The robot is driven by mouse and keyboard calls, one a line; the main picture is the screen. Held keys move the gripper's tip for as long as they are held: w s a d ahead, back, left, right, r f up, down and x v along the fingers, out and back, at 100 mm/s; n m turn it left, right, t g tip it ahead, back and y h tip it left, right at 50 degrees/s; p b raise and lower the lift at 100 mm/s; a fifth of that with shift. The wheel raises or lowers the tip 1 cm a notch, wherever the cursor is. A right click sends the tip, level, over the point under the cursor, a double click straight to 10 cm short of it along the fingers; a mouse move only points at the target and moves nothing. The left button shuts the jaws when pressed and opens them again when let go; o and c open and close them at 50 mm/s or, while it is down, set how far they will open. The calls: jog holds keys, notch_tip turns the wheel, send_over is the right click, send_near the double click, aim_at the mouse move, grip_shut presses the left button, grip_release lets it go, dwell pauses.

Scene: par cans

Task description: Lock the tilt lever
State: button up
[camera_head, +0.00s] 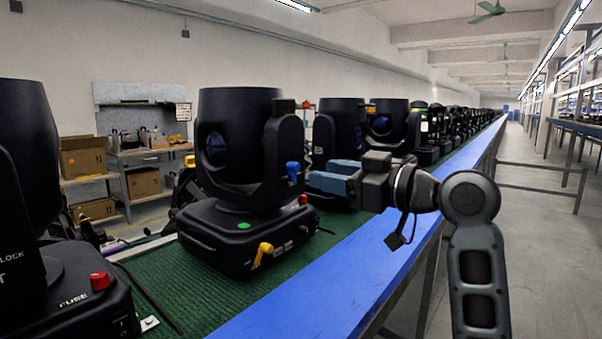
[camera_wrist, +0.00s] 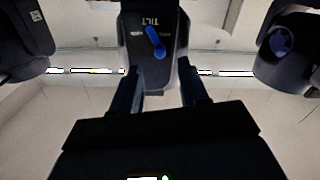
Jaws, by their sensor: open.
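The blue tilt lever (camera_head: 293,171) is on the side of the black yoke arm of the nearest full lamp head (camera_head: 238,135). In the wrist view the lever (camera_wrist: 155,41) sits below an upside-down TILT label (camera_wrist: 158,15) and slants a little. Small markings beside it are too blurred to read. My gripper (camera_head: 314,183) is to the right of the lever, pointing at it, apart from it. In the wrist view my gripper (camera_wrist: 160,72) is open and empty, its two fingers on either side of the lower yoke face, with the lever beyond the tips.
The lamp's base (camera_head: 225,235) stands on a green mat (camera_head: 170,290) and carries a yellow lever (camera_head: 262,253) and a red knob (camera_head: 303,199). Another lamp (camera_head: 25,200) is close at the left. More lamps line the bench behind. The aisle (camera_head: 540,230) at right is clear.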

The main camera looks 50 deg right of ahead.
aim_at(298, 169)
jog(key=w, duration=0.6)
jog(key=shift+w+a+p, duration=0.1)
jog(key=shift+p, duration=0.25)
grip_shut()
